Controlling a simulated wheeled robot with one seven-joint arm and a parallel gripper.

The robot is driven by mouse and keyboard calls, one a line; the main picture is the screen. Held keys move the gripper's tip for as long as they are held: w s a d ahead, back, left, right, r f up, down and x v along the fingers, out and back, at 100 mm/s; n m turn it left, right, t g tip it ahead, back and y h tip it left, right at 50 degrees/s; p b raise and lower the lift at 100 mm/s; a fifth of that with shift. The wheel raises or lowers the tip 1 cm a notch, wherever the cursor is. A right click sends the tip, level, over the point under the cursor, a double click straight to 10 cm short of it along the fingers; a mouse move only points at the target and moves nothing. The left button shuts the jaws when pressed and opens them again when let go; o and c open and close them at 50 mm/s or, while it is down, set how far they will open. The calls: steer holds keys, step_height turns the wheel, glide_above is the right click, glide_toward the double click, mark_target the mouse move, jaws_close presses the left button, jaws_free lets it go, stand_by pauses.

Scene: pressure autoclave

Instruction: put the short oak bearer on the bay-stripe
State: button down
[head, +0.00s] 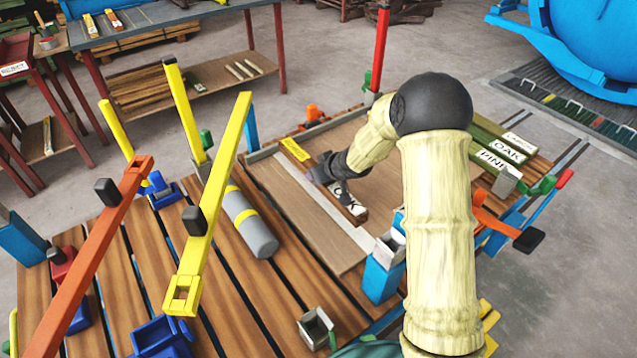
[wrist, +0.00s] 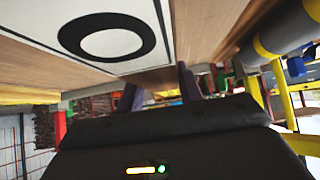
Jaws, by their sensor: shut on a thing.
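The oak bearer (head: 352,207), a short wooden block with a white lettered label, is in the middle of the head view, over the brown board. In the wrist view the bearer's white label with a black O (wrist: 112,40) fills the upper left, close to the dark fingers (wrist: 160,88). A pale stripe (head: 322,207) runs along the board, just left of the bearer. I cannot tell whether the bearer touches the board.
Labelled bars (head: 500,152) lie to the right, one marked OAK. A grey cylinder with yellow bands (head: 250,222) lies on the slats to the left. Yellow posts (head: 210,190) and an orange bar (head: 90,255) rise at the left. A blue bracket (head: 382,272) stands at the board's near corner.

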steer(key=f, duration=0.1)
steer(key=a+f+b, duration=0.1)
steer(key=f, duration=0.1)
steer(key=shift+s+f, duration=0.1)
steer(key=shift+f, duration=0.05)
steer(key=shift+d+f, duration=0.15)
steer(key=shift+d, duration=0.05)
steer(key=shift+f+b, duration=0.1)
steer(key=shift+b, duration=0.2)
steer(key=c, duration=0.9)
jaws_free()
steer(key=shift+s+d+r, duration=0.1)
steer(key=shift+d+r, duration=0.1)
steer(key=shift+r, duration=0.15)
steer(key=p+v, duration=0.2)
steer(key=v, duration=0.8)
steer(key=shift+s+r+p, duration=0.1)
steer(key=shift+r+p, duration=0.05)
steer(key=shift+p, duration=0.25)
steer(key=shift+s+d+r, duration=0.25)
steer(key=shift+s+r, duration=0.05)
steer(key=shift+s, duration=0.1)
